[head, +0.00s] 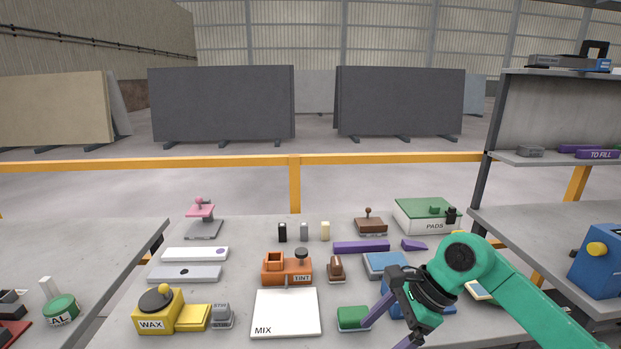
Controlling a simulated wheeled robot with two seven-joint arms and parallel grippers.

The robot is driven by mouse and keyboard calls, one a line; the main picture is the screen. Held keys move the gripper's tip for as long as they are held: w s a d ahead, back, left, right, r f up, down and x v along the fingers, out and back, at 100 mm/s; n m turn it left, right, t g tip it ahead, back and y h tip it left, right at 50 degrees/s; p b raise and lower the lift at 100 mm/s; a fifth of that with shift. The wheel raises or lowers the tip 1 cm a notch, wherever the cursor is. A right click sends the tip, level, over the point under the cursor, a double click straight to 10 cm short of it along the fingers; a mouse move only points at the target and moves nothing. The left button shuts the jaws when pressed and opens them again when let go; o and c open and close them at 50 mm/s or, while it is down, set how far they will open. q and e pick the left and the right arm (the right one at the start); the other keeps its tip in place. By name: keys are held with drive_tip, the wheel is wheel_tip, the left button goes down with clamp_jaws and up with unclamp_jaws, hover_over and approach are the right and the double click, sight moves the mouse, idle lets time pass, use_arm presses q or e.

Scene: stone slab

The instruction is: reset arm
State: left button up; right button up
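My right arm is teal and comes in from the right. Its dark gripper (382,335) points down and left over the front right of the slab table, with its two purple fingers spread apart and nothing seen between them. The tip of one finger overlaps the right edge of a green block (351,318); I cannot tell if they touch. The other fingertip is cut off by the lower picture edge. A blue item behind the gripper is partly hidden by it. My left arm and gripper are not in view.
A white MIX board (286,313), an orange TINT holder (287,269), a yellow WAX tin (159,311) and a green-lidded PADS box (424,215) stand on the table. A shelf (555,157) rises at the right, with a blue machine (598,262) below.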

drive_tip(key=w+a+r+m+t+y, duration=0.1)
drive_tip(key=a+r+m+t+y, duration=0.4)
drive_tip(key=a+r+y, duration=0.7)
drive_tip(key=w+d+r+m+t+h, duration=0.1)
drive_tip(key=w+d+r+m+t, duration=0.3)
drive_tip(key=m+t, duration=0.75)
drive_tip(key=w+d+f+m+h, duration=0.2)
drive_tip(key=d+f+m+h, duration=0.5)
drive_tip(key=m, duration=0.6)
drive_tip(key=w+d+f+m+h, duration=0.2)
drive_tip(key=d+f+m+h, duration=0.4)
drive_tip(key=d+m+h, duration=0.55)
drive_tip(key=s+d+f+m+g, duration=0.1)
drive_tip(key=s+f+m+g, duration=0.7)
drive_tip(key=f, duration=0.6)
drive_tip(key=s+f+m+g+y, duration=0.1)
drive_tip(key=s+f+m+g, duration=0.2)
drive_tip(key=s, duration=0.4)
drive_tip(key=s+f+m+g+y, duration=0.1)
drive_tip(key=s+f+g, duration=0.1)
drive_tip(key=s+f, duration=0.4)
wheel_tip(320, 180, down, 22)
drive_tip(key=s+g, duration=0.2)
drive_tip(key=s, duration=0.1)
drive_tip(key=s+d+f, duration=0.2)
drive_tip(key=s+f, duration=1.2)
drive_tip(key=s, duration=0.2)
drive_tip(key=shift+s+d+f+n+g+h, duration=0.15)
drive_tip(key=shift+d+f+n+g+h, duration=0.15)
drive_tip(key=shift+n+g+h, duration=0.1)
